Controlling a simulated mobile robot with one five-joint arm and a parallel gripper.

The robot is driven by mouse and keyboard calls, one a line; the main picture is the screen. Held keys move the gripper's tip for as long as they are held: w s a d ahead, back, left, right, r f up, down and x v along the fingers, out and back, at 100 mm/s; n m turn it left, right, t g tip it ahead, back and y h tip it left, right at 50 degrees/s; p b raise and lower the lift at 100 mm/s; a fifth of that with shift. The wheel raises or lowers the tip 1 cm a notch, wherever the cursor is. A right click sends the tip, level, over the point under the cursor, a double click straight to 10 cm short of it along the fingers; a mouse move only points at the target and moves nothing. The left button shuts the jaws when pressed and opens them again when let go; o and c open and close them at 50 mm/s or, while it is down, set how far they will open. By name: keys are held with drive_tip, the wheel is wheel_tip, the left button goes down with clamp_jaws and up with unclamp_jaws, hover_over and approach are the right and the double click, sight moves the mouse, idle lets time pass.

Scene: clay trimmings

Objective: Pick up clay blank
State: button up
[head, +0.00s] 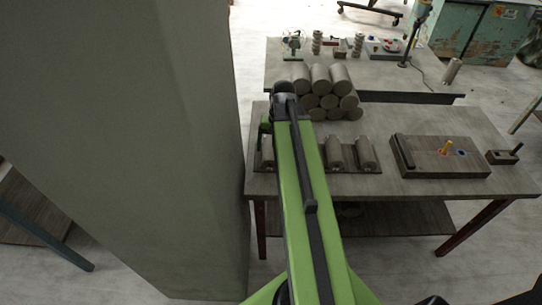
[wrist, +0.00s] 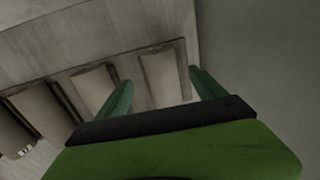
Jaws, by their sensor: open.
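Several clay blanks, grey-brown cylinders, lie side by side in a dark rack (head: 350,170) along the near edge of the table. In the head view one blank (head: 267,152) is left of my arm, and two more, a blank (head: 334,152) and another (head: 366,152), are to its right. My gripper (head: 266,128) is over the rack's left end, largely hidden by my arm. In the wrist view its green fingers (wrist: 160,78) are open, with a blank (wrist: 160,72) beyond and between them. I cannot tell whether they touch it. Other blanks (wrist: 95,87) lie to the left.
Thick cylinders (head: 322,92) are stacked behind the rack. A wooden block (head: 440,157) with a yellow peg stands to the right, beside a small box (head: 502,157). A tall grey column (head: 150,140) stands close left of the table. Bare tabletop (head: 415,118) shows behind the block.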

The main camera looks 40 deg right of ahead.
sight(271, 152)
drive_tip(key=f+b, duration=0.5)
drive_tip(key=shift+w+a+f, duration=0.2)
drive_tip(key=shift+w+a, duration=0.05)
drive_tip(key=shift+w, duration=0.05)
drive_tip(key=shift+r, duration=0.2)
clamp_jaws()
